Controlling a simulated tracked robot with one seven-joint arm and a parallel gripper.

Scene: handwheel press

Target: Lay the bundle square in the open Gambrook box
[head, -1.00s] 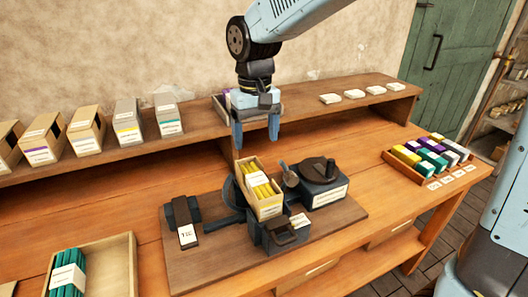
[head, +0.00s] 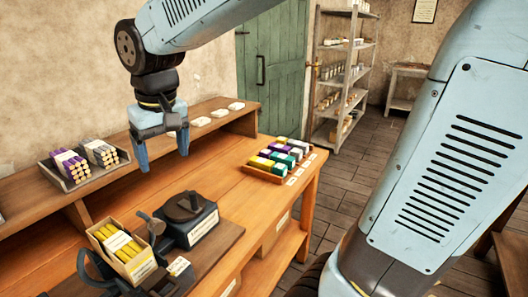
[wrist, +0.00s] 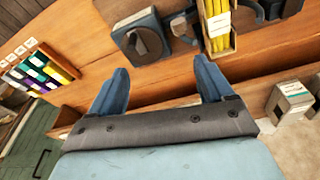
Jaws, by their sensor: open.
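A bundle of yellow sticks (head: 112,235) with a pale band lies lengthwise inside an open cream box (head: 138,266). The box sits on the dark press fixture, and its label is too small to read. In the wrist view the bundle (wrist: 217,14) and the box (wrist: 233,42) show at the top right of centre. The bundle looks roughly in line with the box walls; whether it lies fully flat I cannot tell. My gripper (head: 163,160) is open and empty, above and behind the box, touching nothing. Its two spread fingers also show in the wrist view (wrist: 160,66).
A dark round fixture (head: 187,212) stands right of the box. A tray of coloured bundles (head: 268,172) is at the bench's right end. Bare bench lies between fixture and right tray.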

